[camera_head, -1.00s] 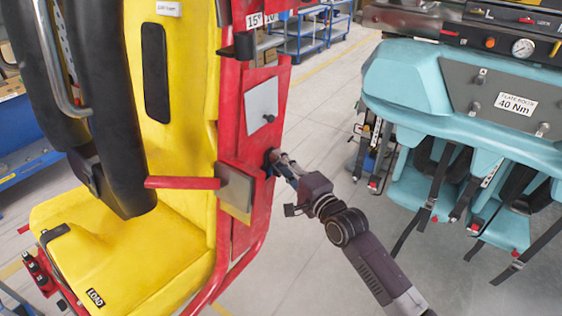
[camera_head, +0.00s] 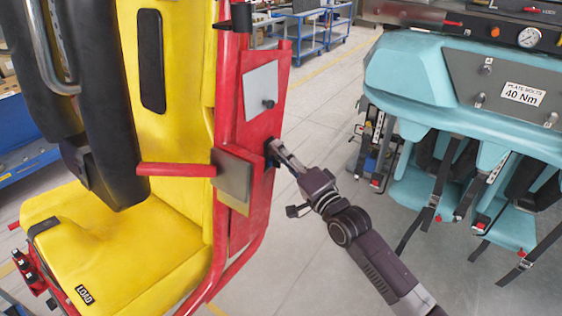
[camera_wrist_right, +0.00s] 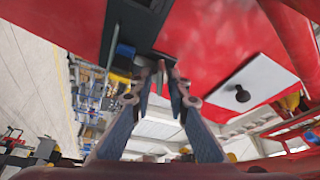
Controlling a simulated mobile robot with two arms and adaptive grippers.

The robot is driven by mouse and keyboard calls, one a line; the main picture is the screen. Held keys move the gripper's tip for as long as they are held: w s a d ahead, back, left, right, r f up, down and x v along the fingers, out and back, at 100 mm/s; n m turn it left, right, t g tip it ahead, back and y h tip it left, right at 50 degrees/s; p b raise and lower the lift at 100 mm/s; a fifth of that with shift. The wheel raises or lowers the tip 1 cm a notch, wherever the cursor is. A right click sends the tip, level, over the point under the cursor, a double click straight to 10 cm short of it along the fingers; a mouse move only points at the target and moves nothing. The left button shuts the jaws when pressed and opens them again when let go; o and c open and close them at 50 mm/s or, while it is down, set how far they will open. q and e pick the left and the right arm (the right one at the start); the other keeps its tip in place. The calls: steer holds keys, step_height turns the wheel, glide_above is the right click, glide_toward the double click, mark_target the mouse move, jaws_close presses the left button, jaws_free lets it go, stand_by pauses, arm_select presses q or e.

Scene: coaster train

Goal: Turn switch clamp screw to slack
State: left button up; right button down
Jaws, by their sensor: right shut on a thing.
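The yellow seat (camera_head: 180,130) has a red side frame (camera_head: 253,120) that stands in the left half of the head view. A small dark clamp (camera_head: 270,153) sits at the frame's right edge, and it also shows as a dark block in the right wrist view (camera_wrist_right: 133,28). My right gripper (camera_head: 276,149) is at this clamp, shut on a small part there that I take as the clamp screw. In the right wrist view its fingertips (camera_wrist_right: 166,70) meet at the dark block. The fingers mostly hide the screw, so its turn cannot be read. My left gripper is not in view.
A grey-white plate with a dark knob (camera_head: 268,103) is above the clamp. A red bar (camera_head: 176,169) and a grey-tan plate (camera_head: 232,180) are to its left. A teal seat unit (camera_head: 420,85) with hanging straps stands at right. Open floor (camera_head: 320,120) lies between.

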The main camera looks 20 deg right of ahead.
steer(key=n+g+y+b, duration=0.2)
steer(key=n+y+b, duration=0.1)
steer(key=n, duration=0.8)
steer(key=n+g+y+b, duration=0.3)
steer(key=n+b, duration=0.3)
steer(key=n, duration=0.6)
steer(key=d+n+g+y+b, duration=0.1)
steer(key=n+g+y+b, duration=0.2)
steer(key=n, duration=0.9)
steer(key=shift+w+f+y+b, duration=0.15)
steer(key=shift+w+y+b, duration=0.2)
steer(key=shift+y+b, duration=0.65)
steer(key=shift+a, duration=0.1)
steer(key=c, duration=2.2)
jaws_free()
steer(key=shift+o, duration=0.2)
